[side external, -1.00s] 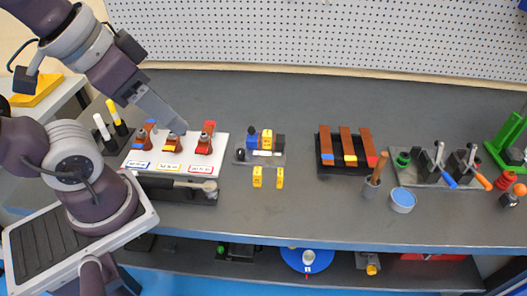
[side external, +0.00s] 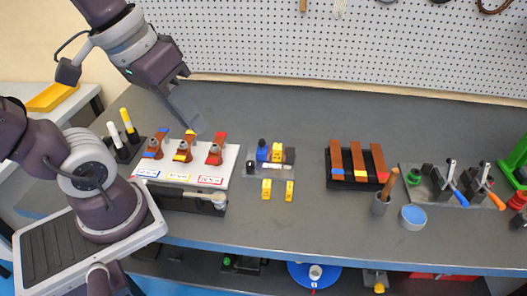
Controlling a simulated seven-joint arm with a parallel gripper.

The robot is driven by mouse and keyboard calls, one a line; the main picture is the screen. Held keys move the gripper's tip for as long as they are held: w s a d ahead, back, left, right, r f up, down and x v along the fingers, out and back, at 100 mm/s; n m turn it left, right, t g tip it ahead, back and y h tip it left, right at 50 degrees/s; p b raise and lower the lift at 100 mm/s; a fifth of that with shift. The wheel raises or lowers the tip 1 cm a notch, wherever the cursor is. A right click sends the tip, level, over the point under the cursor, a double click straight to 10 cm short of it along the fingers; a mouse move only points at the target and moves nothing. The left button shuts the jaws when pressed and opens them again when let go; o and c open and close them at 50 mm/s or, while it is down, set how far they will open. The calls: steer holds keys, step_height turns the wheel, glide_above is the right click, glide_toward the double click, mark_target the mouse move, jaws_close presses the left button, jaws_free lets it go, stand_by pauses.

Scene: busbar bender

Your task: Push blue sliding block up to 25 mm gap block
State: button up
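The blue sliding block (side external: 263,151) sits on a small grey fixture plate (side external: 257,165) at the middle of the table, with a dark knob on it. A yellow gap block (side external: 277,152) stands on the same plate, just right of the blue block. I cannot tell whether they touch, nor read its size marking. Two more yellow gap blocks, one at left (side external: 267,189) and one at right (side external: 289,190), stand on the table in front of the plate. My gripper (side external: 197,126) is above the white board, left of the fixture. Its fingers appear edge-on, so their opening is unclear.
The white board (side external: 232,160) carries several copper pieces with coloured ends. A black rack (side external: 337,180) with three copper bars stands right of the fixture. Table between board and fixture is clear.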

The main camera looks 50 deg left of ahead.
steer(key=w+a+n+h, duration=0.1)
steer(key=w+n, duration=0.1)
steer(key=n, duration=0.1)
steer(key=w+a+f+n+g+h, duration=0.1)
steer(key=w+a+n, duration=0.1)
steer(key=w, duration=0.1)
steer(key=w+a+f+n+g, duration=0.1)
steer(key=w+n, duration=0.2)
steer(key=shift+w+a+f+n+h, duration=0.1)
steer(key=shift+a+f+n+h, duration=0.05)
steer(key=shift+a+n+h, duration=0.2)
jaws_close()
steer(key=w+a+f+n+t+h, duration=0.1)
steer(key=w+a+f+n+h, duration=0.15)
steer(key=a+f+n, duration=0.55)
steer(key=w+a+f+n+t+h, duration=0.1)
steer(key=w+a+f+n, duration=0.4)
steer(key=a, duration=0.5)
glide_toward(250, 154)
steer(key=shift+w+d+r+n, duration=0.4)
steer(key=shift+d+r, duration=0.25)
steer(key=shift+d, duration=0.3)
steer(key=w+d, duration=0.1)
steer(key=w+d+f, duration=0.1)
steer(key=d, duration=0.1)
steer(key=shift+w+d+f, duration=0.15)
steer(key=shift+w+d, duration=0.15)
